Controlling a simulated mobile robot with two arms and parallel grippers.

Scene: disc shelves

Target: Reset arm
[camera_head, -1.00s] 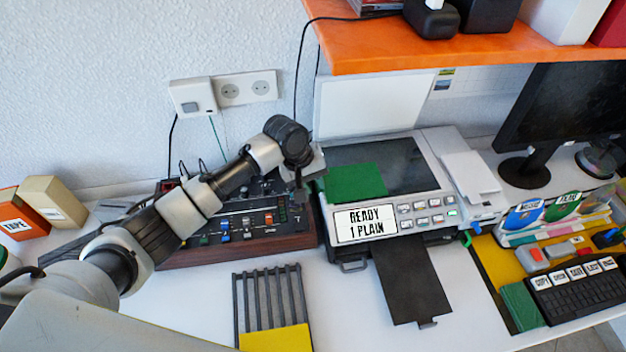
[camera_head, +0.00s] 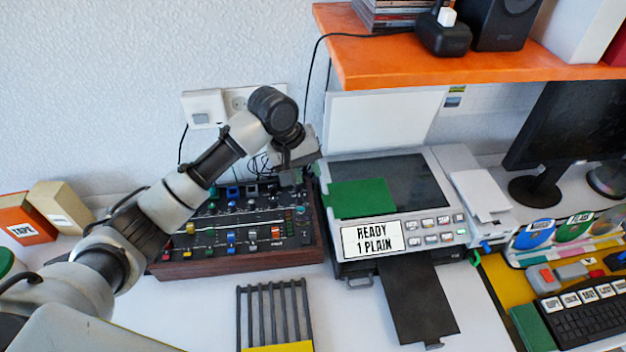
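My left arm comes in from the lower left and reaches up over the audio mixer (camera_head: 240,262). My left gripper (camera_head: 312,172) is at the arm's far end, between the mixer and the printer (camera_head: 440,190). It is small and partly hidden by the wrist, so its finger opening is not clear. A green sheet (camera_head: 362,198) lies on the printer's glass, just right of the gripper. I cannot tell whether the gripper touches it. My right gripper is not in view.
An orange shelf (camera_head: 470,66) overhangs the back right. The printer's lid (camera_head: 380,120) stands open. A black tray (camera_head: 415,300) juts forward. A dark rack (camera_head: 273,308) lies in front of the mixer. A monitor (camera_head: 570,125) and keyboard (camera_head: 590,318) are at right. The white desk is clear around the rack.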

